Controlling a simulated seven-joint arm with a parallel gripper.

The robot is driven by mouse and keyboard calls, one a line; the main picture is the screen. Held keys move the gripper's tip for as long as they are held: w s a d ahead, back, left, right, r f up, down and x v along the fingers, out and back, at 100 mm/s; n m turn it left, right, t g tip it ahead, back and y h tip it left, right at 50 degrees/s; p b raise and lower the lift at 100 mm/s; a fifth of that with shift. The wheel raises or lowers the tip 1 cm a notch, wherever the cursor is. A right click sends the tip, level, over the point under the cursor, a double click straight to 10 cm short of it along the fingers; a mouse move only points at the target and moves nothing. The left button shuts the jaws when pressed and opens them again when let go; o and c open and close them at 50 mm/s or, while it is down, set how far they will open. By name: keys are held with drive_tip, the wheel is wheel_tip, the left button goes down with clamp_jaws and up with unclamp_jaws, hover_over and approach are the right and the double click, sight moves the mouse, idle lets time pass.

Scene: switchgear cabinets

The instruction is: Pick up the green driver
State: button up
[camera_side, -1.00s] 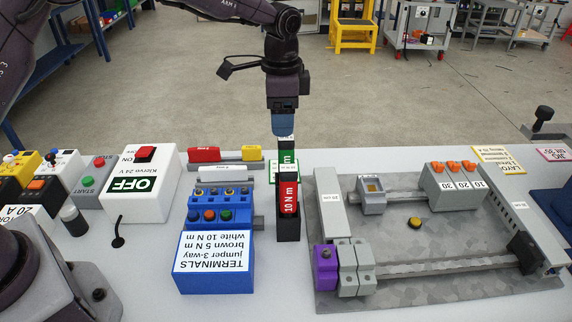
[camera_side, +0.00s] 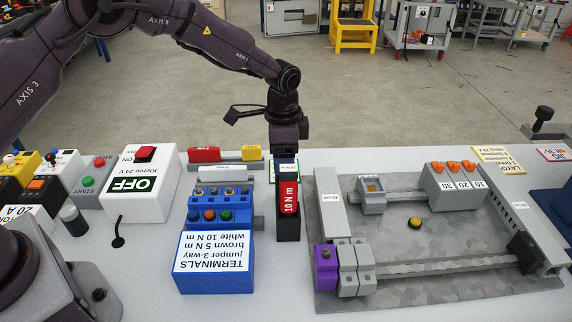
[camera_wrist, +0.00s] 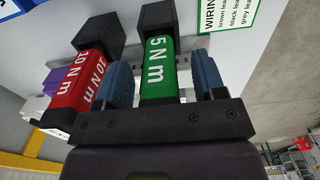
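The green driver, marked 5 N m (camera_wrist: 160,75), stands between my gripper's two blue fingers in the wrist view, its black end pointing away. In the side view my gripper (camera_side: 285,168) is low, behind the red driver marked 10 N m (camera_side: 288,197). The red driver, also in the wrist view (camera_wrist: 83,80), stands just outside the left finger.
A blue terminals box (camera_side: 214,265) lies left of the drivers in the side view. The grey mounting plate (camera_side: 420,290) with rails is close on the right. A green-bordered wiring card (camera_wrist: 228,15) lies beyond the fingers. The white OFF box (camera_side: 141,185) stands farther left.

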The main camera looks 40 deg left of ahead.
clamp_jaws()
drive_tip(key=shift+r, duration=0.1)
wheel_tip(320, 180, up, 8)
drive_tip(key=shift+r, duration=0.1)
drive_tip(key=s+a+r, duration=0.4)
drive_tip(key=a+r, duration=0.1)
drive_tip(key=r, duration=0.3)
drive_tip(key=s+f, duration=0.1)
drive_tip(key=s, duration=0.6)
drive_tip(key=shift+a, duration=0.4)
drive_tip(key=shift+f, duration=0.1)
